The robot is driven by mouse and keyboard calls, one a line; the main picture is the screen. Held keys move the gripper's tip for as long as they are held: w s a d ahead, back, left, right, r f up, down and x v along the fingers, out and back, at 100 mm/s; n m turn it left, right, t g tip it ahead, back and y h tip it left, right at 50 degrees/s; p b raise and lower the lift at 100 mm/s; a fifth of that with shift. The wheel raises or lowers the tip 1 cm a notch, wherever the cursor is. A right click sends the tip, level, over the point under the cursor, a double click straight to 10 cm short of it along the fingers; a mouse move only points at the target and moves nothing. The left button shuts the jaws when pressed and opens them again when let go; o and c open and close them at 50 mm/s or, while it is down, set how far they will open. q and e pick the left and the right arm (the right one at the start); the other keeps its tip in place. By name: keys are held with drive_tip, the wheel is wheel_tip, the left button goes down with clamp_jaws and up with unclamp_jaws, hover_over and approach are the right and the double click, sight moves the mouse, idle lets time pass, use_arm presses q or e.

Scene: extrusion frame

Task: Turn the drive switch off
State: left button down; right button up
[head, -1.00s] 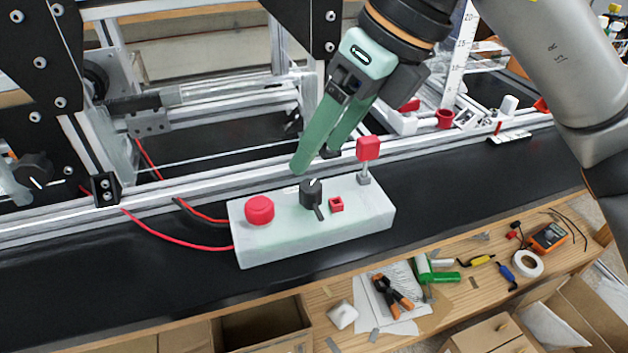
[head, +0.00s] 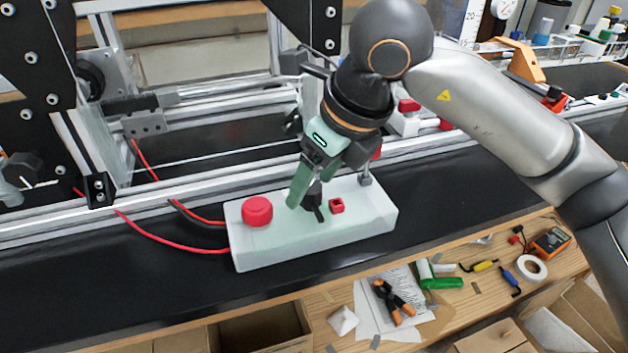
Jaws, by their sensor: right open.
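The control box (head: 290,245) is pale and long and lies on the black surface in front of the metal frame. On it are a red round button (head: 257,211) at the left, a black rotary switch (head: 314,203) in the middle and a small red square piece (head: 337,206) to its right. My right gripper (head: 304,198) is open, with its green fingers pointing down at the black switch. One finger is at the switch's left side; the other is largely hidden, and I cannot tell whether they touch it. My left gripper is not in view.
Red cables (head: 160,236) run from the box's left end to the frame. A red-topped post (head: 366,170) stands at the box's back right, partly hidden by my gripper. A wooden bench (head: 455,300) in front holds orange-handled pliers (head: 394,300), tape (head: 531,268) and a meter (head: 550,242).

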drive_tip(key=shift+a+f, duration=0.1)
drive_tip(key=shift+f, duration=0.1)
clamp_jaws()
idle(0.5)
